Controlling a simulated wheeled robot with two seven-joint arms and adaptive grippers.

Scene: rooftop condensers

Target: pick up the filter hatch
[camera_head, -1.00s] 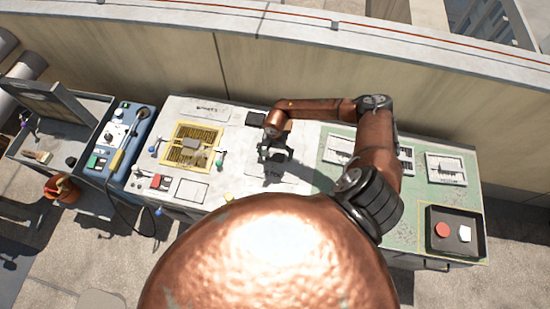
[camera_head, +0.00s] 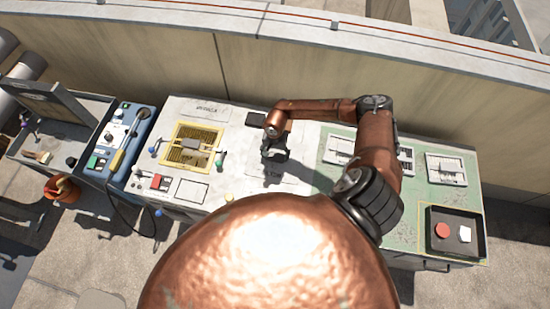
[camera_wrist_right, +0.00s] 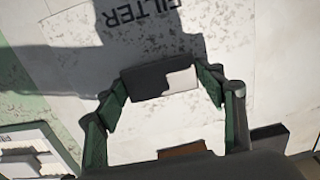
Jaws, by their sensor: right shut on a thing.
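The filter hatch (camera_wrist_right: 220,50) is a pale, speckled panel with the word FILTER printed on it, seen in the right wrist view. A dark block (camera_wrist_right: 148,81), its right part sunlit, stands on it like a handle. My right gripper (camera_wrist_right: 162,85) is shut on this block, a finger at each side. In the head view my right gripper (camera_head: 275,153) is over the pale middle of the bench and hides most of the block. I cannot tell whether the hatch is raised. My left gripper is not in view.
A yellow-framed grille (camera_head: 192,147) lies left of my right gripper, with small coloured knobs around it. A blue control box (camera_head: 118,146) stands further left. A black tray (camera_head: 455,232) with a red button is at the right. A parapet wall (camera_head: 300,65) runs behind the bench.

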